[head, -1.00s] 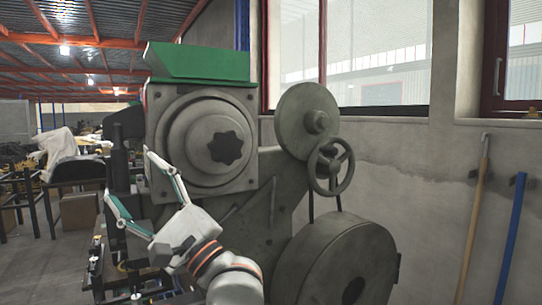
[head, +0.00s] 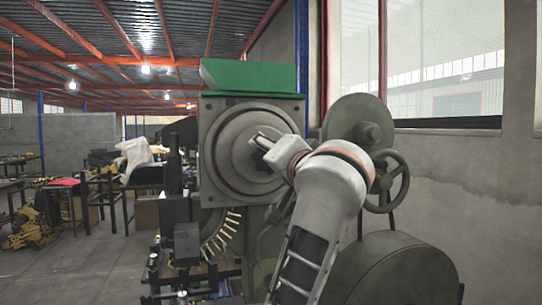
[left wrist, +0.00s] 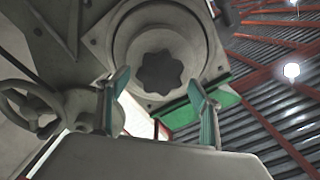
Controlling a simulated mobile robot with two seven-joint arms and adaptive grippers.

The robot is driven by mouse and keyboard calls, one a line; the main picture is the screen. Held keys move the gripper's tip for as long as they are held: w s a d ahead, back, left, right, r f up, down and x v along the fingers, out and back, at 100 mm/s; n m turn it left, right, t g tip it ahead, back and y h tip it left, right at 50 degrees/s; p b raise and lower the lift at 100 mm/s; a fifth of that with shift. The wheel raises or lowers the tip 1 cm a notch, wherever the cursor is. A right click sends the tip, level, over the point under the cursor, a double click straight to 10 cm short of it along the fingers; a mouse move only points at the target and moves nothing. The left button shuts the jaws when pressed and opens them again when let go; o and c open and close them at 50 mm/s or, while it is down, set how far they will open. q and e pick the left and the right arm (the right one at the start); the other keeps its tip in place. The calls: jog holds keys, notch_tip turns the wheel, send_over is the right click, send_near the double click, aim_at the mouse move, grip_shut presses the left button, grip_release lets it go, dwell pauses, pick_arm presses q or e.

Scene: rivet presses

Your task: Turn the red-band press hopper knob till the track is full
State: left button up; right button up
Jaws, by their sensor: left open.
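The press carries a grey hopper (head: 211,123) with a round stepped face under a green top (head: 250,78). In the left wrist view its dark lobed knob (left wrist: 162,72) shows beyond and between my fingertips. A curved track (head: 221,231) below the hopper shows several brass rivets. No red band is clear. My right gripper is not seen.
A handwheel (head: 389,180) and a large flywheel (head: 395,270) stand on the press's right, close to my arm. A window and wall are behind. Tables (head: 100,185) and open floor lie to the left.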

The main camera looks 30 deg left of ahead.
pick_arm(q)
jog(key=shift+x, duration=1.55)
jog(key=c, duration=1.1)
jog(key=shift+c, duration=0.2)
